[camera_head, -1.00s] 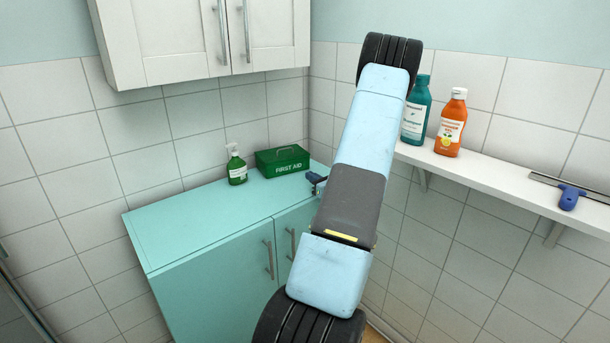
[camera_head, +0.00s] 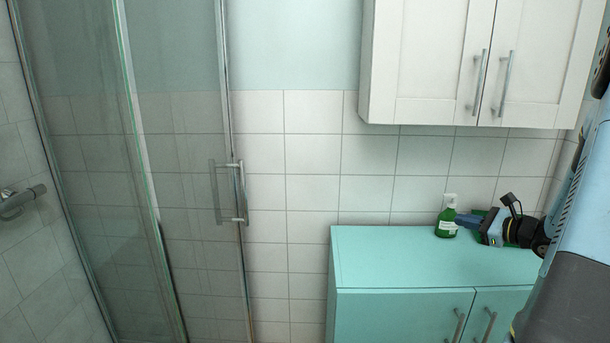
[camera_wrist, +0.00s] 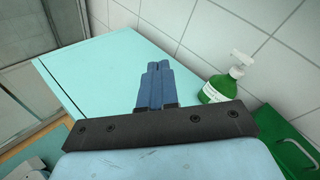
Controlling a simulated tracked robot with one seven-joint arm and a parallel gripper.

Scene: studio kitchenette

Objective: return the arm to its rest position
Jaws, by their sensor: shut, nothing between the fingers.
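My gripper (camera_head: 467,220) is at the right of the head view, over the teal cabinet (camera_head: 400,259), with its fingers pointing left. In the wrist view, my gripper's blue fingers (camera_wrist: 154,84) are closed together with nothing between them. The teal cabinet top (camera_wrist: 112,66) shows beyond them. My arm runs down the right edge of the head view.
A white wall cabinet (camera_head: 428,60) hangs above. A glass shower door (camera_head: 185,170) is left.

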